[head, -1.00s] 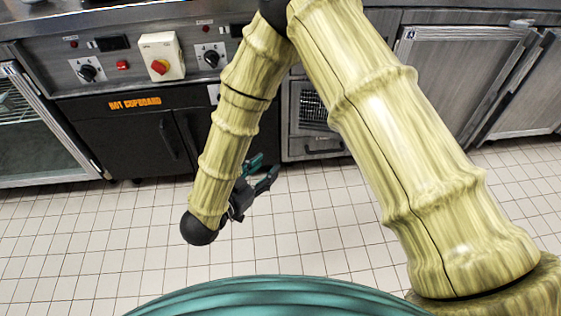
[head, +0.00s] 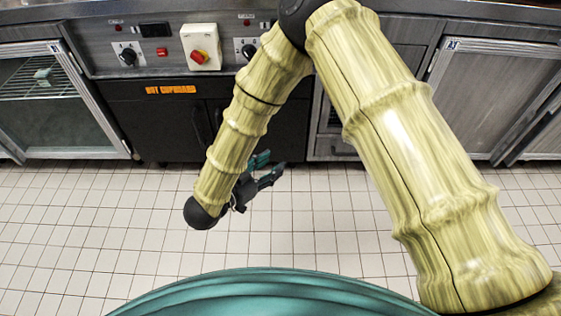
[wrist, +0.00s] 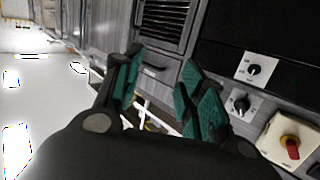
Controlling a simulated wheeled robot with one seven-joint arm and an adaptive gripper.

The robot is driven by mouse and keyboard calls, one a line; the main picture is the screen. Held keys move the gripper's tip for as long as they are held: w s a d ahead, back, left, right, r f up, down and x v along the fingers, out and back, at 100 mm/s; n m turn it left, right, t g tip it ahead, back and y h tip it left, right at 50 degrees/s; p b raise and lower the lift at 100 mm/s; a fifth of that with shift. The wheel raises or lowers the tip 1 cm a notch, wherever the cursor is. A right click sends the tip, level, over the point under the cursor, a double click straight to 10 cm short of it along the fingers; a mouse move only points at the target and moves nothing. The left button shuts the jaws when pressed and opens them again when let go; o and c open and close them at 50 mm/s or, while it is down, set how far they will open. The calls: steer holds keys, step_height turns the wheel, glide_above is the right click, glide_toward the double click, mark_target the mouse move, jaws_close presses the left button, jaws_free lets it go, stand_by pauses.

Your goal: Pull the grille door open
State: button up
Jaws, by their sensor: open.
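The grille door (wrist: 163,22) shows in the wrist view as a dark slatted panel in a grey frame at top centre. A dark handle bar (wrist: 153,68) lies on the grey front beside the slats. In the head view only slivers of this grey unit (head: 332,146) show, with my arm covering most of the grille. My gripper (wrist: 162,62) is open and empty, its green-padded fingers spread. In the head view my gripper (head: 267,169) hangs over the floor in front of the cabinets, apart from them.
The black hot cupboard (head: 158,121) stands left of the grille unit, under a panel with knobs and a red switch (head: 200,57). A glass-fronted cabinet (head: 50,110) is at far left, and steel doors (head: 480,85) are at right. The tiled floor (head: 130,225) is clear.

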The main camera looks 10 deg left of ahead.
steer(key=shift+s+a+b, duration=0.15)
steer(key=shift+s+a, duration=0.05)
steer(key=shift+a, duration=0.95)
steer(key=shift+s+a+b, duration=0.15)
steer(key=shift+a, duration=1)
steer(key=shift+r+p, duration=0.1)
steer(key=shift+p, duration=0.25)
steer(key=shift+r, duration=0.1)
